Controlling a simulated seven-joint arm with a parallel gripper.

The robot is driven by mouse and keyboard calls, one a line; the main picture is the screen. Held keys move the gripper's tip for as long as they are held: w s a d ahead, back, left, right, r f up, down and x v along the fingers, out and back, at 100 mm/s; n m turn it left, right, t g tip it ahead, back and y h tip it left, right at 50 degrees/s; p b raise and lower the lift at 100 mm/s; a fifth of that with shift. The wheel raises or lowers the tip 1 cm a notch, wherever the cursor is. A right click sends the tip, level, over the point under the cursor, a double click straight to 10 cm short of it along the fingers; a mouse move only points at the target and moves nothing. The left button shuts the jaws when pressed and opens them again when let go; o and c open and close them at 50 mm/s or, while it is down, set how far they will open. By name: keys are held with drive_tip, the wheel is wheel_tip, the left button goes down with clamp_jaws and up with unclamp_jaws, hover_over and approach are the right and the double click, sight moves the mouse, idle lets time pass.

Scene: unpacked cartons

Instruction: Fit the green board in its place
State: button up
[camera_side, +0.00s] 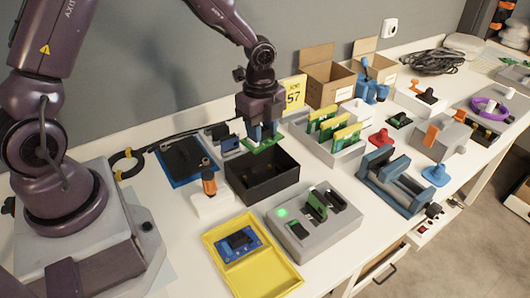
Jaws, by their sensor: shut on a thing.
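My gripper (263,134), with blue fingertips, is shut on a small green board (260,147). The board is held roughly flat above the back edge of an open black box (262,180); I cannot tell the exact gap. A grey fixture (312,228) with dark slots stands in front, with a green light glowing on its left. A dark green board (316,206) stands upright in one of its slots. A yellow tray (222,238) at the front holds a blue board (240,243) with a dark screen.
A grey bin (331,150) with upright yellow-green boards stands right of my gripper. A white block with an orange-topped tool (209,184) is left of the black box. A blue cradle (398,182) and open cartons (326,76) stand to the right and behind.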

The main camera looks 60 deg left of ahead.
drive_tip(key=shift+r+m, duration=0.1)
drive_tip(key=shift+m, duration=0.7)
drive_tip(key=shift+f, duration=2.3)
drive_tip(key=shift+f, duration=0.15)
drive_tip(key=shift+f, duration=3.25)
drive_tip(key=o, duration=1.1)
drive_tip(key=shift+c, duration=0.2)
wheel_tip(320, 180, up, 13)
drive_tip(key=shift+r, duration=0.1)
